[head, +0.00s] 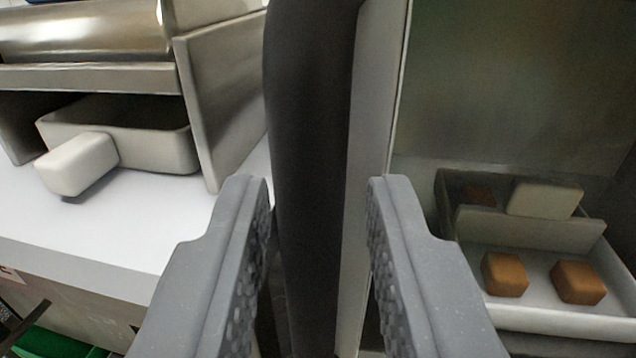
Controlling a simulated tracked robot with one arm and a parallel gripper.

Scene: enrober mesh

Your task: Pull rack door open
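A dark, thick vertical bar (312,120), which looks like the rack door's handle, runs from the top of the view down between my fingers. Just right of it stands a pale upright strip (378,90), apparently the door's edge or frame. A dim greenish-grey panel (500,80) spreads to the right of the strip. My gripper (318,195) is open, with one finger on each side of the bar. The left finger is close to the bar; a gap shows between the bar and the right finger. I cannot tell whether either finger touches it.
At right, trays (560,322) hold brown blocks (506,274) and a cream block (545,199). At left, a white counter (110,225) carries a metal machine (220,100) with a pale bin (155,145) under it. Something green (50,345) shows at bottom left.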

